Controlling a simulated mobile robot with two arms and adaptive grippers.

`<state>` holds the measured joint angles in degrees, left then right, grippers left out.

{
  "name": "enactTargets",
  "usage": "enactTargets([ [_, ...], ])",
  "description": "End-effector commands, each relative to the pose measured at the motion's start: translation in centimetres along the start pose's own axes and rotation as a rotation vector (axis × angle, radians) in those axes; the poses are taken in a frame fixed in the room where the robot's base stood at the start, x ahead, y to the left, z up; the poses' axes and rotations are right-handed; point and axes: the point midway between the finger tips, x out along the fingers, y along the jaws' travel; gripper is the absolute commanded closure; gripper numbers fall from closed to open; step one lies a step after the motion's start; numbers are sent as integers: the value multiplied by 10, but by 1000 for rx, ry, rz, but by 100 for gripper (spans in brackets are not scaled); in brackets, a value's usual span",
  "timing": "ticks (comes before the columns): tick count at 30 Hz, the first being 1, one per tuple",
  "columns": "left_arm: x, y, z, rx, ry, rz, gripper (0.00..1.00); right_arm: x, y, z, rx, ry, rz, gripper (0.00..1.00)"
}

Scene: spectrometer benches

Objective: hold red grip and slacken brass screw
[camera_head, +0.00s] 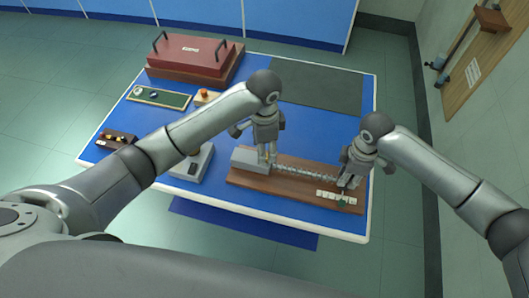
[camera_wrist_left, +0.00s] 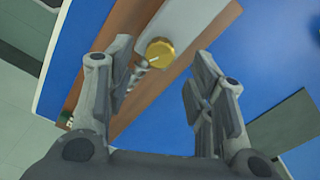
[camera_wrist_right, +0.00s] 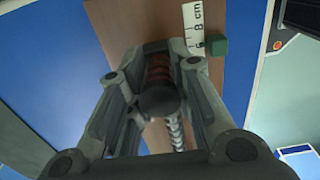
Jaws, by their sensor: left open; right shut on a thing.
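The brass screw (camera_wrist_left: 160,52) is a round yellow knob on the pale block at one end of the wooden board (camera_head: 300,192). My left gripper (camera_wrist_left: 163,62) is open over it, one finger on each side with gaps. In the head view the left gripper (camera_head: 268,160) hides the screw. The ribbed dark red grip (camera_wrist_right: 159,68) shows in the right wrist view. My right gripper (camera_wrist_right: 158,85) is shut on it, with a dark round end in front. In the head view the right gripper (camera_head: 347,182) is at the board's right end and the grip is hidden.
A threaded metal rod (camera_head: 305,171) runs along the board between the grippers. A white scale (camera_head: 325,194) and a small green block (camera_head: 343,204) are near its front right. A red case (camera_head: 190,55), a green tray (camera_head: 160,97) and a dark mat (camera_head: 315,88) lie on the blue table.

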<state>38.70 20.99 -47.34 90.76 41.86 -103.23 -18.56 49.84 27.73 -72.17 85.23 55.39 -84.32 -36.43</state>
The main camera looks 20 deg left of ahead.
Motion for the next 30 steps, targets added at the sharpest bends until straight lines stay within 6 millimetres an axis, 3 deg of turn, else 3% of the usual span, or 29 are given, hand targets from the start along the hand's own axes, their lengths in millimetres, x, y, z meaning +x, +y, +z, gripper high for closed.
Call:
enactTargets([
  [7,30,0,0,-1,-1,0,51,0,0,1,1,-2,-1,100],
  [18,36,0,0,-1,1,-1,51,0,0,1,1,-2,-1,100],
  [28,35,0,0,-1,1,-1,93,0,0,1,1,-2,-1,100],
  [30,35,0,0,-1,1,-2,96,0,0,1,1,-2,-1,100],
])
